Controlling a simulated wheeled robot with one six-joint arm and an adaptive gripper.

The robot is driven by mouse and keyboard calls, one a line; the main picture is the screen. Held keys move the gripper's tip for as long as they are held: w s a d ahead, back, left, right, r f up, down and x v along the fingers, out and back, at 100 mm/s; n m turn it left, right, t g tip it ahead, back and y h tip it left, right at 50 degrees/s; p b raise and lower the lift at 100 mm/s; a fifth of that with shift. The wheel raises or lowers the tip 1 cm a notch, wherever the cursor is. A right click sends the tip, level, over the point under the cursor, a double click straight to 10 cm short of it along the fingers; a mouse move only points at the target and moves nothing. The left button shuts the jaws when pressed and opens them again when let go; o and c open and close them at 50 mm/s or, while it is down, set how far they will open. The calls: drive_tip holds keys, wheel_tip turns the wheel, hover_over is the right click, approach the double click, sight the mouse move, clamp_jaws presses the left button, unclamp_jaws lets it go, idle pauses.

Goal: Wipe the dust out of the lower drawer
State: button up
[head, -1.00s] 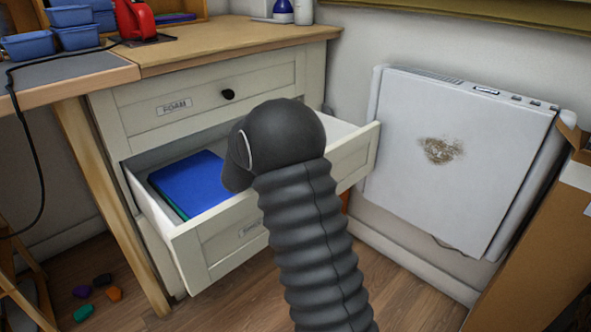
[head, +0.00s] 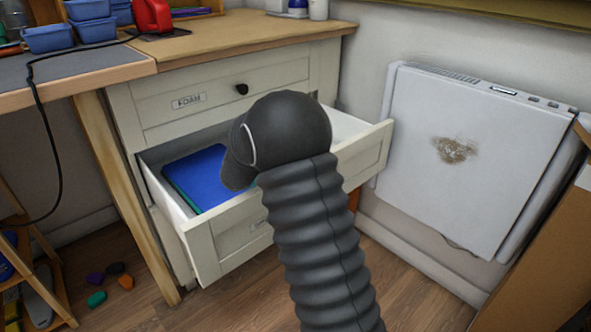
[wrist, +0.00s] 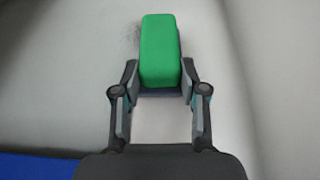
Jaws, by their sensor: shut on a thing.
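The lower drawer (head: 226,240) is pulled open under the shut drawer labelled FOAM. Inside it, on the left, lie blue sheets with a green edge below (head: 200,176); a blue edge also shows at the lower left of the wrist view (wrist: 35,166). My gripper (wrist: 159,82) is shut on a green block, perhaps a sponge (wrist: 160,45), over the pale drawer floor (wrist: 60,85). A small dark dust patch (wrist: 133,36) shows beside the block's far left end. In the head view my arm hides the gripper, the block and the drawer's middle.
The wooden worktop (head: 230,42) is above, with blue bins (head: 92,28) and a red tool (head: 153,16). A white panel (head: 470,150) with a brown stain stands at the right wall. Several coloured pieces (head: 97,299) lie on the floor at the left.

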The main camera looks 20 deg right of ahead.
drive_tip(key=shift+r+p, duration=1.6)
drive_tip(key=shift+r, duration=1)
drive_tip(key=shift+r+p, duration=1.1)
drive_tip(key=shift+r, duration=0.45)
